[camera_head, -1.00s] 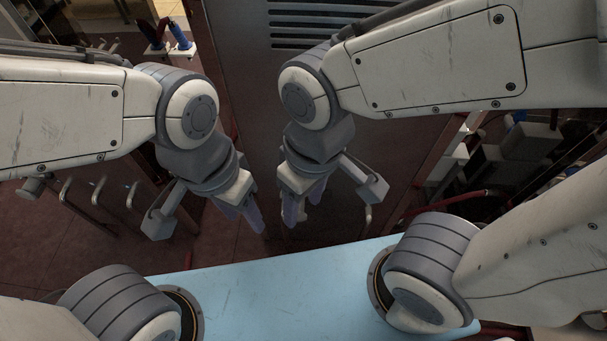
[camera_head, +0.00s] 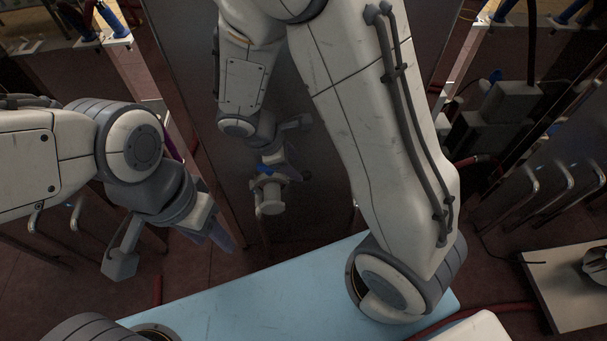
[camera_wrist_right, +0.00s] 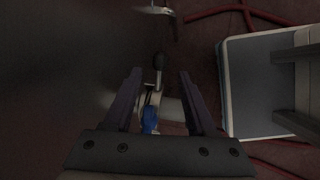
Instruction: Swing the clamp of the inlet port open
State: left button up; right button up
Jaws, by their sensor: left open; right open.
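The inlet port (camera_head: 270,194) is a pale round pipe stub on the dark metal cabinet front in the head view. A blue part (camera_head: 264,171) sits at its top. In the right wrist view the port's pale body (camera_wrist_right: 171,108) lies between my right fingers, with the blue part (camera_wrist_right: 150,119) and a small dark-knobbed lever (camera_wrist_right: 158,62). I cannot tell whether the clamp is shut. My right gripper (camera_wrist_right: 157,80) is open, one finger on each side, with no clear contact. My left gripper (camera_head: 222,240) is open and empty, left of the port.
The metal cabinet (camera_head: 200,70) stands behind the port. Bent metal handles (camera_head: 565,180) show at the right. A pale-topped box (camera_wrist_right: 270,85) stands on the floor right of my right gripper, with red hoses (camera_wrist_right: 235,10) near it.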

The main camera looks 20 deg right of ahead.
aim_at(305, 174)
jog(key=b+x, duration=0.1)
jog(key=x, duration=0.5)
jog(key=shift+s+f+b, duration=0.1)
jog(key=shift+b, duration=0.3)
grip_shut()
dwell(0.9)
